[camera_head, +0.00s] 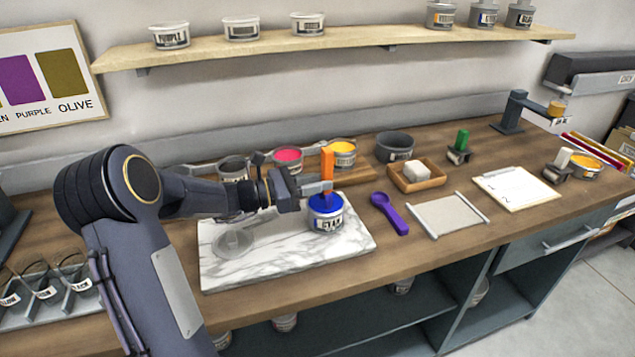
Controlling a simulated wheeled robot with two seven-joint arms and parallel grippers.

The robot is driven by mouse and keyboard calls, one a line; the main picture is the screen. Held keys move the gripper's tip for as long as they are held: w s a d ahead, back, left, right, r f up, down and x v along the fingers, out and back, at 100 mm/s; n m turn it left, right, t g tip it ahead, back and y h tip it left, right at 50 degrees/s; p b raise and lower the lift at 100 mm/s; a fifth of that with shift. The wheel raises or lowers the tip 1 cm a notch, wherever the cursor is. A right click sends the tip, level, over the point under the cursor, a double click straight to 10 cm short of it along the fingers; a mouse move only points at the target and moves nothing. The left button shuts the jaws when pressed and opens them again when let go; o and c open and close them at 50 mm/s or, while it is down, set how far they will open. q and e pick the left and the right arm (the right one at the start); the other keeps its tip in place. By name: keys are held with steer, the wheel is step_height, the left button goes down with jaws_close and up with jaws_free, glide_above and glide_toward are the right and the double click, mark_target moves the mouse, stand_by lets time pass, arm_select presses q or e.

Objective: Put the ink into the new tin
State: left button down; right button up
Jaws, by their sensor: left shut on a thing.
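My left gripper (318,188) is shut on an upright tool with an orange handle (327,162). The tool's lower end is blue and meets the blue ink at the mouth of a labelled tin (325,222); I cannot tell how deep it reaches. The tin stands upright on a white marble slab (285,272), and its label is too small to read surely. A pale, round, see-through dish or lid (233,242) lies on the slab left of the tin. My right gripper is not in view.
Pink (288,160) and yellow (342,153) ink tins stand behind the slab. A dark bowl (394,148) stands at the back. A shelf (350,37) with several tins hangs above.

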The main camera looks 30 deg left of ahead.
mark_target(323, 150)
arm_select(q)
step_height(323, 150, up, 8)
steer(key=p, duration=0.6)
steer(key=shift+r, duration=0.1)
